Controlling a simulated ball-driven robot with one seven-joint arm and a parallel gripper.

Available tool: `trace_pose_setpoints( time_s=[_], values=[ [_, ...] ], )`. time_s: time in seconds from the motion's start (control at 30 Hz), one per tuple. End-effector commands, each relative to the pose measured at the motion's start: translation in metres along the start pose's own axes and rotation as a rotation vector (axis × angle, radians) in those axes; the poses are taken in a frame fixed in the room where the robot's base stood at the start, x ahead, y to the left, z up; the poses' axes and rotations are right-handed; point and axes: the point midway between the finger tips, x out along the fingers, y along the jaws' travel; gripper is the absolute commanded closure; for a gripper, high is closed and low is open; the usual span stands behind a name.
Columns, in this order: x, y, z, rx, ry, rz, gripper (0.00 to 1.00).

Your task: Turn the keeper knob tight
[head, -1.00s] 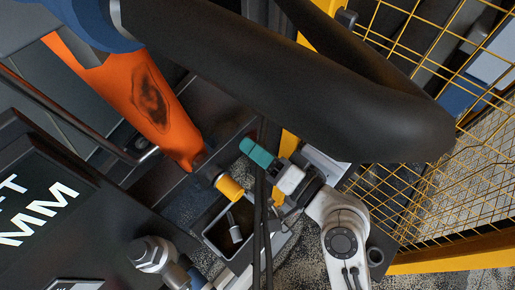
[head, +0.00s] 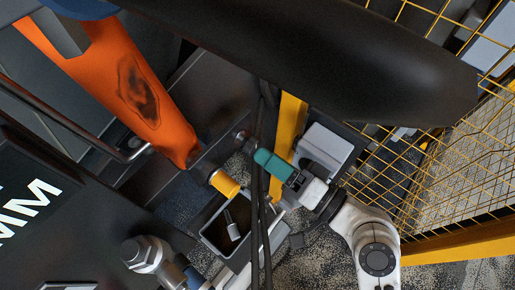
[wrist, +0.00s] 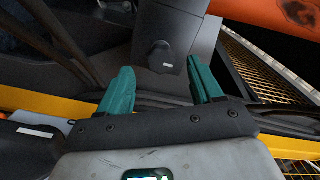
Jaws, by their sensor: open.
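In the wrist view a dark lobed knob (wrist: 160,57), which I take to be the keeper knob, sits on the face of a dark grey block (wrist: 180,22). It appears between the two teal fingertips of my gripper (wrist: 160,66). The fingers are spread wide with nothing between them, and the knob appears beyond their tips. In the head view my gripper (head: 259,155) shows with its teal fingers pointing up and left. A small dark round part (head: 243,137) lies just past the tips; it may be the same knob.
An orange scuffed arm-like part (head: 145,95) hangs at the upper left. A yellow cylinder (head: 224,183) and an open bin (head: 212,240) lie below my gripper. Dark cables (head: 257,220) run close by it. Yellow mesh fencing (head: 425,150) stands at the right.

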Motion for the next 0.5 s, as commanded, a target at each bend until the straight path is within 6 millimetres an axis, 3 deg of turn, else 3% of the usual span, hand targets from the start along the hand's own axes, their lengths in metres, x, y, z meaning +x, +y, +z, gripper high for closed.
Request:
trace_pose_setpoints(
  time_s=[0.2, 0.5],
  values=[
    [-0.038, 0.002, 0.001, 0.001, 0.002, 0.002, 0.35],
    [-0.055, 0.0, 0.0, 0.001, 0.0, -0.001, 0.35]
  ],
)
